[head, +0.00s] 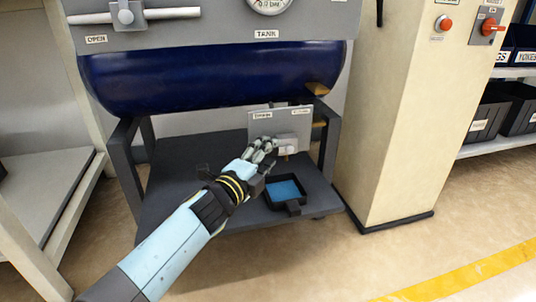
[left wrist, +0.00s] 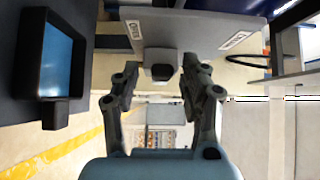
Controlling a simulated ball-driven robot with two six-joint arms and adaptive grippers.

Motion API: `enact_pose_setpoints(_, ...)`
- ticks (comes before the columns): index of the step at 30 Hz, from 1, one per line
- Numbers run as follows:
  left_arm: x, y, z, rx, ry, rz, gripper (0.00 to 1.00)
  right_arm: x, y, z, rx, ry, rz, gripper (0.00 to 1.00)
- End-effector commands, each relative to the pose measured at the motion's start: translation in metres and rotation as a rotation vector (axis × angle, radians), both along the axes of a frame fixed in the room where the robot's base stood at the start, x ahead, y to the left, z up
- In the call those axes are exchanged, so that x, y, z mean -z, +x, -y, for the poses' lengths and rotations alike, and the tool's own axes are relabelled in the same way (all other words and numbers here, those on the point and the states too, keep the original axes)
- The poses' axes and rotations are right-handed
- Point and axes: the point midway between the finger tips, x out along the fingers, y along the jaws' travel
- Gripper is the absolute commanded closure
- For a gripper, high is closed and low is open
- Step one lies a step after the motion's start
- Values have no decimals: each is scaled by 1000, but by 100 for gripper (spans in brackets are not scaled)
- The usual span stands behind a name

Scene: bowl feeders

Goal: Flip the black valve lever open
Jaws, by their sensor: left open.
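My left gripper (head: 266,147) reaches in from the left to the labelled grey plate (head: 268,127) under the blue tank (head: 200,82). In the left wrist view, my left gripper (left wrist: 160,84) is open, one finger on each side of a dark block (left wrist: 160,72) in front of the plate (left wrist: 185,27). This block looks like the end of the black valve lever; I cannot tell whether the fingers touch it. In the head view the lever is not clear, and my fingers cover part of the valve area. A light grey valve body (head: 297,138) shows right of them.
A black tray (head: 303,209) with a blue inside sits on the dark lower shelf (head: 190,215). Another, grey handle (head: 170,13) is on the upper panel. A beige cabinet (head: 390,120) with red controls stands at the right. Floor is clear in front.

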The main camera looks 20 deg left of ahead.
Motion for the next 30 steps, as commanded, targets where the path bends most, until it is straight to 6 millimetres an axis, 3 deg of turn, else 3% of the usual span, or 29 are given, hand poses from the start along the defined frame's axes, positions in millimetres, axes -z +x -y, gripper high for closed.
enact_pose_setpoints(15,2,-99,-19,1,1,-3,56,0,0,0,0,0,0,60)
enact_pose_setpoints(21,2,-112,-22,1,0,-1,56,0,0,0,0,0,0,60)
enact_pose_setpoints(30,2,-113,-22,1,1,-1,56,0,0,0,0,-1,0,60)
